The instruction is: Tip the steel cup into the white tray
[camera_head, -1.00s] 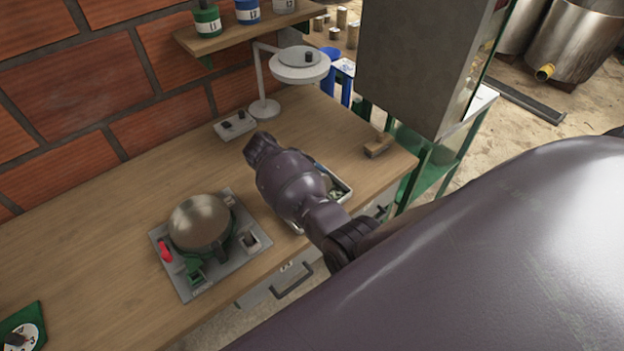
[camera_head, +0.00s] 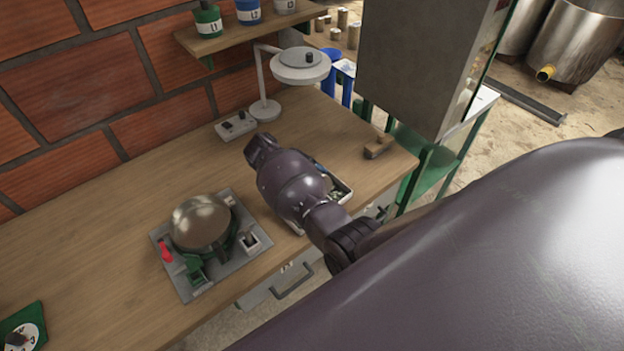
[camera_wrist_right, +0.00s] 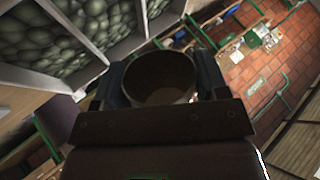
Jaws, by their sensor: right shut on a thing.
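The steel cup (camera_wrist_right: 160,75) is between the fingers of my right gripper (camera_wrist_right: 160,90) in the right wrist view. The gripper is shut on it. Its round rim faces the camera and its inside looks dark; I cannot tell what is in it. Beyond it, at the upper left of that view, are pale-walled compartments of greenish lumps, apparently the white tray (camera_wrist_right: 84,46). In the head view the white tray (camera_head: 346,195) shows only partly beside my right arm, near the table's front edge. The arm hides the cup and gripper there. My left gripper is not in view.
A device with a round metal pan (camera_head: 200,222) stands on a grey plate left of my arm. A white lamp (camera_head: 300,66), a switch box (camera_head: 236,125) and a wooden block (camera_head: 378,147) are on the table. A grey cabinet (camera_head: 420,70) stands at the right.

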